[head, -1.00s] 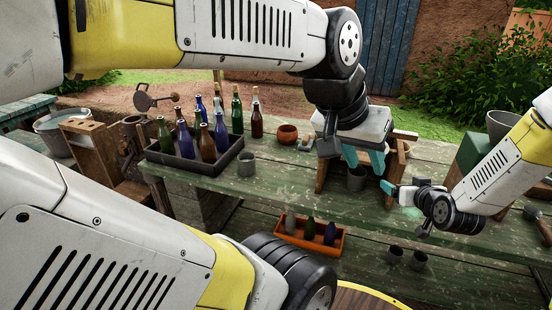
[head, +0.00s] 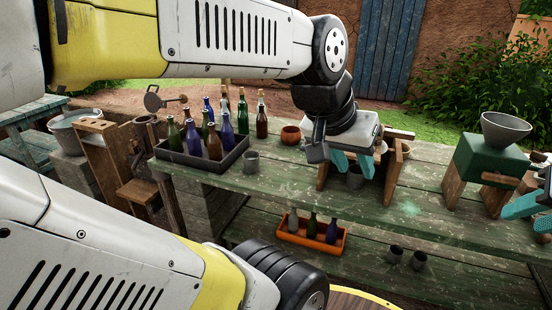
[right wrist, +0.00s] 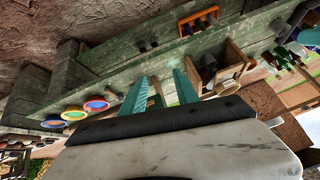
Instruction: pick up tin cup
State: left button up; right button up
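A grey tin cup (head: 252,162) stands on the green table beside the bottle tray. Another grey cup (head: 355,178) is at the wooden stand (head: 390,172), partly hidden by my left gripper. Two more grey cups, one (head: 396,254) beside the other (head: 419,260), stand on the lower shelf. They look small and dark in the right wrist view (right wrist: 146,47). My left gripper (head: 352,165) is over the stand, fingers apart, with the cup just below or behind them. My right gripper (head: 532,214) is at the right edge of the head view. Its fingers are apart and empty in the right wrist view (right wrist: 160,90).
A black tray (head: 205,165) of bottles is on the left of the table. A clay bowl (head: 291,135) stands behind. An orange crate (head: 318,244) with bottles is on the lower shelf. A green funnel box (head: 486,160) stands at right. The tabletop between stand and box is clear.

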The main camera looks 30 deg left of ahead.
aim_at(251, 163)
jog(key=u, duration=0.4)
jog(key=i+j+u, duration=0.1)
jog(key=u, duration=0.25)
jog(key=i+u, duration=0.1)
jog(key=u, duration=0.7)
jog(key=i+l, duration=0.1)
jog(key=i, duration=0.15)
